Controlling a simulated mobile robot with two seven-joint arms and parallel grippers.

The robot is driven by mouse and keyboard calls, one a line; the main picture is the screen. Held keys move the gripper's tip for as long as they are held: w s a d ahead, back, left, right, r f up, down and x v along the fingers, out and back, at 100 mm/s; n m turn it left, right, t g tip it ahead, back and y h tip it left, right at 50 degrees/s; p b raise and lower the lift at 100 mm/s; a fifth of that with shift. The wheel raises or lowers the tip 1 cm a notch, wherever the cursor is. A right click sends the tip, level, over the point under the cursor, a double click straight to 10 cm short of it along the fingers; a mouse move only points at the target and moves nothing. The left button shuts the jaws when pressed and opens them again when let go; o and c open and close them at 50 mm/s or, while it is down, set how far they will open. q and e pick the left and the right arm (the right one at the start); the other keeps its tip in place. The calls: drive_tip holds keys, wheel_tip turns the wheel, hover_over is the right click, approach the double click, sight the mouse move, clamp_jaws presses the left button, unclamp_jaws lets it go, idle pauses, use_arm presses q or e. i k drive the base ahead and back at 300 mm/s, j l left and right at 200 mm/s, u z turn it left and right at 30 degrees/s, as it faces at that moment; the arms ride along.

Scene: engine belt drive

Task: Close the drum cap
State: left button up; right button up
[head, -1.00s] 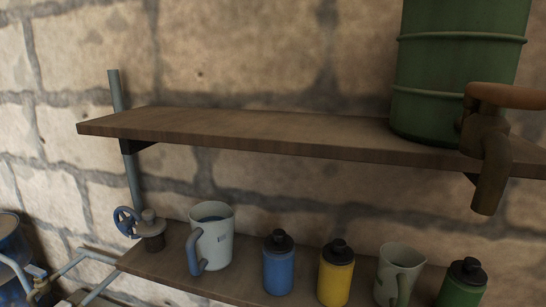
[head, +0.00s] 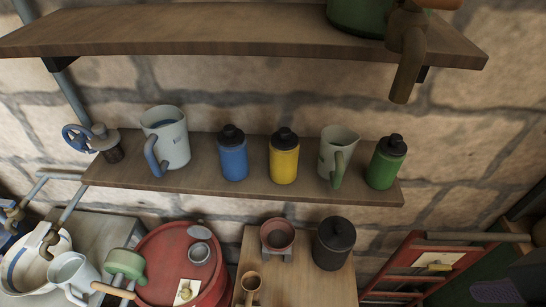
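A red drum (head: 160,245) stands at the lower left, its bottom cut off by the frame. On its top are a grey round opening or fitting (head: 199,254) and, just behind it, a grey disc (head: 198,232). The disc looks like a cap standing off the opening, but I cannot tell its exact tilt. A pale label (head: 186,291) is on the drum top. A green drum (head: 357,16) with a brown tap (head: 406,60) is on the upper shelf; its top is out of view. Neither gripper is in view.
The lower shelf (head: 240,187) holds a blue-handled mug (head: 167,140), several bottles and a green-handled mug (head: 338,155). A wooden table (head: 305,285) carries a dark canister (head: 333,243). A red rack (head: 425,265) stands right.

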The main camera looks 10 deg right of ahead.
sight(200, 232)
drive_tip(key=i+j+u, duration=0.1)
drive_tip(key=u, duration=0.25)
drive_tip(key=i+j+u, duration=0.2)
drive_tip(key=u, duration=0.2)
drive_tip(key=i+j+u, duration=0.15)
drive_tip(key=u, duration=0.2)
drive_tip(key=j, duration=0.1)
